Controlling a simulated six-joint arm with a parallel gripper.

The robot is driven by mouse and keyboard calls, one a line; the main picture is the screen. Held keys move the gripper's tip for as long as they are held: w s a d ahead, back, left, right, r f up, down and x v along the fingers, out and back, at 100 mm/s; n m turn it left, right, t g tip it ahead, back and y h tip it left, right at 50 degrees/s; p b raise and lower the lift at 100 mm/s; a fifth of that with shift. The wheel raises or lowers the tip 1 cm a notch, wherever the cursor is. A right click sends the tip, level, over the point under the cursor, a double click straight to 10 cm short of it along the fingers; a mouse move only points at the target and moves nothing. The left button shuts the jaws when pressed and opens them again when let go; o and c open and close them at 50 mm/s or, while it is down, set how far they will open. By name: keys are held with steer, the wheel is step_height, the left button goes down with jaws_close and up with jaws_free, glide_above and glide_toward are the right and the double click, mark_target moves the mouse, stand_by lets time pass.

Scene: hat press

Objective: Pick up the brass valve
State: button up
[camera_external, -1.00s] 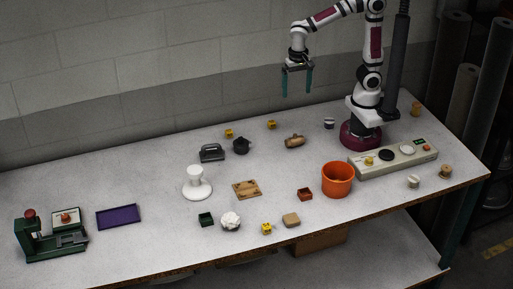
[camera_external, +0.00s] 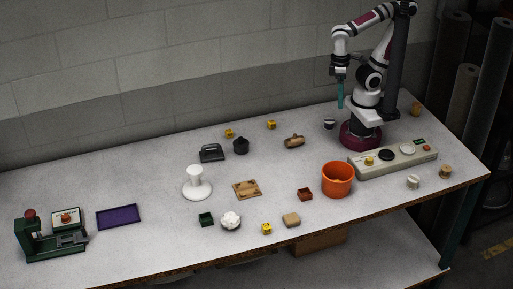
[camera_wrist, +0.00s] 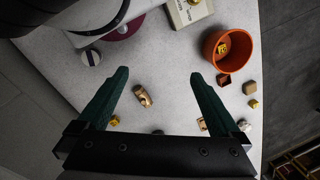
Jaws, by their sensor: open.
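A brass-coloured piece that looks like the brass valve (camera_external: 294,141) lies on its side on the grey table, left of my arm's base. In the wrist view the valve (camera_wrist: 142,95) shows between my two green fingers, nearer the left one, and well below them. My gripper (camera_external: 340,101) hangs high above the back of the table, up and right of the valve. In the wrist view my gripper (camera_wrist: 158,73) has its fingers wide apart with nothing between the tips.
An orange bucket (camera_external: 337,181) and a grey control panel (camera_external: 400,158) stand right of the valve. A black-and-white spool (camera_external: 329,123), a black knobbed piece (camera_external: 241,146) and yellow cubes (camera_external: 271,124) lie around it. The table close around the valve is clear.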

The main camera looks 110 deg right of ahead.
steer(key=shift+s+a+f+n, duration=0.1)
steer(key=shift+s+f+n, duration=0.2)
steer(key=n+h, duration=1.5)
steer(key=n, duration=0.9)
glide_toward(297, 138)
steer(key=shift+s+d+f+t, duration=0.15)
steer(key=shift+d+f, duration=0.25)
steer(key=shift+d, duration=0.2)
steer(key=shift+d+f+t, duration=0.15)
steer(key=shift+d+f, duration=0.25)
steer(key=shift+d, duration=0.15)
steer(key=shift+d+f, duration=0.2)
steer(key=shift+f, duration=0.15)
steer(key=x, duration=0.7)
steer(key=shift+d+r, duration=0.2)
steer(key=shift+r, duration=0.15)
steer(key=c, duration=1.3)
